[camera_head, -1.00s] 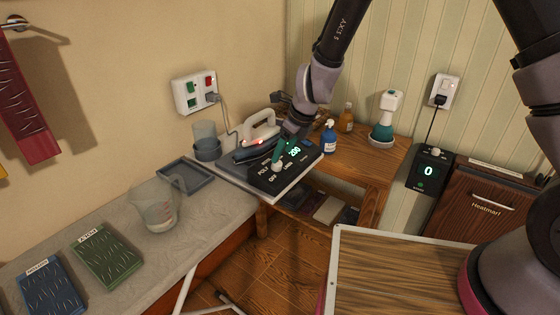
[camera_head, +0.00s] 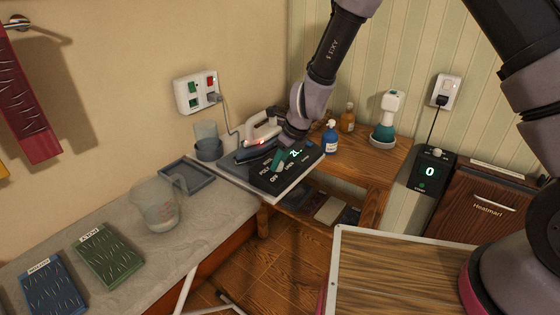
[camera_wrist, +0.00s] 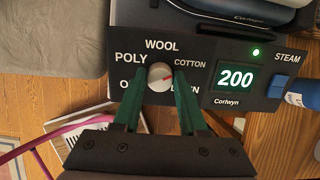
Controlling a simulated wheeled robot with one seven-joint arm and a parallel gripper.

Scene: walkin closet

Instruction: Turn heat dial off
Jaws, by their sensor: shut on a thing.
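The heat dial (camera_wrist: 160,77) is a pale round knob with a red mark on the iron station's black panel (camera_head: 266,182). Labels POLY, WOOL, COTTON, a partly covered LINEN and OFF surround it. The red mark points right, between COTTON and LINEN. The display (camera_wrist: 235,77) reads 200 in green. My gripper (camera_wrist: 160,86) has its green fingers on both sides of the dial and is shut on it. In the head view my gripper (camera_head: 279,161) covers most of the dial and part of the display.
A white and grey iron (camera_head: 262,130) rests behind the panel. A blue spray bottle (camera_head: 329,138) stands close on the right. A measuring jug (camera_head: 156,205) and a grey tray (camera_head: 187,175) are on the left counter. A red-switched wall socket (camera_head: 196,92) is above.

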